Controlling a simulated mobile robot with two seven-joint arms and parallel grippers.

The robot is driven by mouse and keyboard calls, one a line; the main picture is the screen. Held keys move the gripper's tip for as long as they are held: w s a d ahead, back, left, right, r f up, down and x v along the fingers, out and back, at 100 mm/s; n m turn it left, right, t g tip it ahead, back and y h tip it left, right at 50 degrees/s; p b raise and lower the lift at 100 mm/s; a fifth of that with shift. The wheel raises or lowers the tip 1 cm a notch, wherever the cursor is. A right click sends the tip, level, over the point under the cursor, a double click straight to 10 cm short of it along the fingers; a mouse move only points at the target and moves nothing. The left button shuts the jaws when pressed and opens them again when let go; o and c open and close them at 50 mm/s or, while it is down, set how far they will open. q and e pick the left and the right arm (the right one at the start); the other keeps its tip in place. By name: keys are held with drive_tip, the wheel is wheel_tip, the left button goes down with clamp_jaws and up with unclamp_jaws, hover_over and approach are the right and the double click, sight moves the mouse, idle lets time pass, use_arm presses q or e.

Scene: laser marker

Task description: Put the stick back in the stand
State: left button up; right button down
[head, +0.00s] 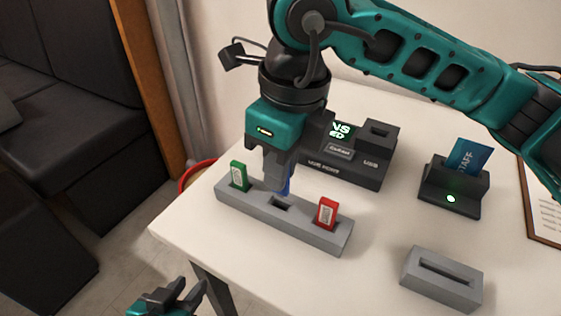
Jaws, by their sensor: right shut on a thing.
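The grey stand (252,210) is a long bar with slots near the table's front left edge. A green stick (239,175) stands upright in its left slot and a red stick (327,213) in its right slot. The middle slot (281,202) looks empty. My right gripper (279,182) points down just above and behind that slot, shut on a blue stick (286,187). The fingers hide most of the blue stick, and I cannot tell whether its lower end touches the stand. My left gripper (172,298) is low at the bottom left, off the table, partly cut off.
A black device (345,169) with a green lit display and a USB label stands behind the stand. A black card holder (450,195) with a blue STAFF card (470,156) is at right. A grey slotted block (442,280) lies front right. A clipboard (542,205) is far right.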

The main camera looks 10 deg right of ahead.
sight(285, 192)
drive_tip(key=shift+f, duration=0.2)
idle(0.6)
drive_tip(key=shift+f, duration=0.55)
drive_tip(key=shift+f, duration=0.5)
drive_tip(key=shift+f, duration=0.45)
drive_tip(key=c, duration=1.2)
unclamp_jaws()
drive_tip(key=shift+o, duration=0.7)
